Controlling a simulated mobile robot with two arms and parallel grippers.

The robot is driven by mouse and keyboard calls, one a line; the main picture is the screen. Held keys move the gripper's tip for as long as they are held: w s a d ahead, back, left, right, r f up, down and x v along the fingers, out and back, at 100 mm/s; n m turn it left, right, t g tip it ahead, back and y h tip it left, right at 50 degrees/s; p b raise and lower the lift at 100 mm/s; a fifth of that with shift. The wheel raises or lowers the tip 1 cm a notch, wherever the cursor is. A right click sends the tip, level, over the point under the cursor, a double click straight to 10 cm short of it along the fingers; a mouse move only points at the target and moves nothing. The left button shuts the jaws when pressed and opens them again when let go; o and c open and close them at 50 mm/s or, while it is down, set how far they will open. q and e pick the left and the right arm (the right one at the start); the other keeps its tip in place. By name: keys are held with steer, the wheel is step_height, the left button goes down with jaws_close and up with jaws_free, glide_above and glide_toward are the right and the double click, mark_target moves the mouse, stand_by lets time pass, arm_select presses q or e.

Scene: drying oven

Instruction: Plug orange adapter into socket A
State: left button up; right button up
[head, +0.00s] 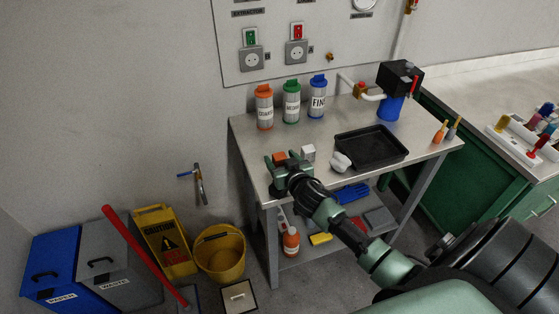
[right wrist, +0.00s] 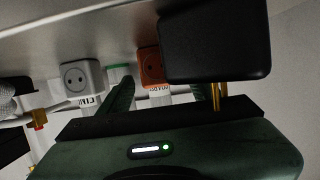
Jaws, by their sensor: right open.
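The orange adapter (head: 279,158) is at the front left of the metal table, by my right gripper (head: 281,162). In the right wrist view, the orange adapter (right wrist: 151,65) shows beyond and between the green fingers, partly hidden by a dark block. The right gripper (right wrist: 160,88) is open; I see no firm contact. A white adapter (head: 308,152) stands just right of it, its socket face showing in the right wrist view (right wrist: 80,78). Two wall sockets, left (head: 251,59) and right (head: 296,53), sit below green and red switches; their letters are too small to read. My left gripper is not in view.
The dark block (right wrist: 215,42) has gold pins below it, close to the wrist camera. Orange (head: 264,108), green (head: 292,102) and blue (head: 318,97) bottles stand below the sockets. A black tray (head: 371,145) and white object (head: 341,161) lie to the right.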

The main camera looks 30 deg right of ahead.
mark_target(281, 159)
jaws_close()
step_height(281, 159, up, 20)
stand_by(0.5)
